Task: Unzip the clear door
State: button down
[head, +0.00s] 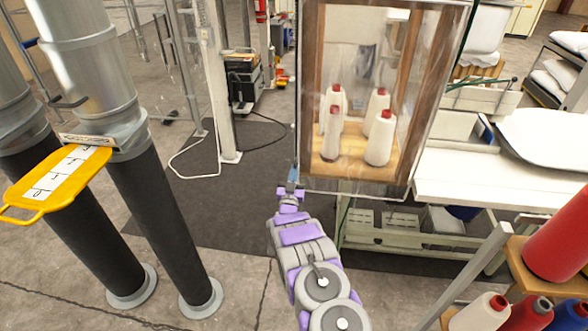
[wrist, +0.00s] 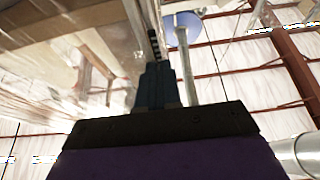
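The clear door (head: 345,60) is a see-through sheet on the front of a wooden cabinet, with white red-topped spools behind it. Its left edge runs down to a lower left corner beside my gripper (head: 293,181). In the wrist view, my gripper (wrist: 156,72) has its dark fingers close together and pointing up. A dark toothed zipper strip (wrist: 154,40) runs up from the fingertips along the edge of the clear sheet, which spreads to the left. The fingertips are at the strip's lower visible end. I cannot see a zipper pull between them.
Large grey pipes (head: 88,70) with black lower sleeves and a yellow tag (head: 58,182) stand at the left. A white-topped table (head: 470,180) is right of the cabinet. Coloured thread cones (head: 530,312) stand at the lower right. The floor left of my arm is open.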

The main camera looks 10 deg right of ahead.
jog(key=shift+f, duration=0.1)
jog(key=c, duration=1.3)
grip_release()
jog(key=shift+a, duration=0.15)
jog(key=p+v, duration=0.3)
jog(key=v, duration=1.4)
jog(key=shift+p, duration=0.35)
jog(key=shift+s+f, duration=0.1)
jog(key=shift+s, duration=0.1)
